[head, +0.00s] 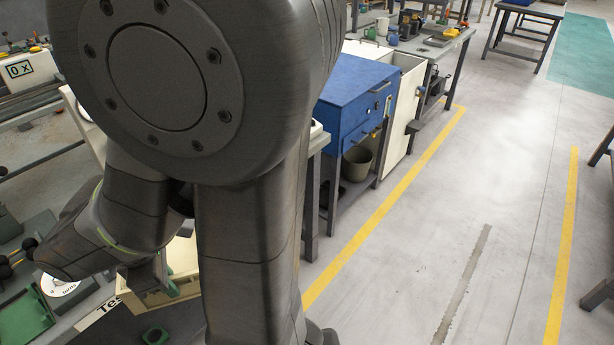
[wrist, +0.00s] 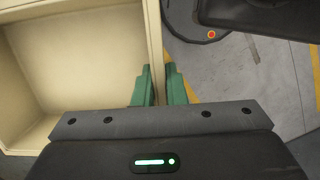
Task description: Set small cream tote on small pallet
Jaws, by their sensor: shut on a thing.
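The small cream tote (wrist: 70,65) fills the left of the wrist view, open side toward the camera and empty where it shows. My gripper (wrist: 160,72) has its green fingers on either side of the tote's right wall, shut on it. In the head view the tote (head: 182,256) shows only in part, behind my arm. The green fingers of my gripper (head: 165,284) are at its near wall. I cannot tell whether the tote rests on something or hangs clear. I cannot make out the small pallet in either view.
A green tray (head: 25,320) and a white round dial (head: 60,286) are left of the tote. A green ring-shaped part (head: 155,336) lies below it. A blue cabinet (head: 350,95) stands along the benches. The grey floor (head: 450,220) at right is open.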

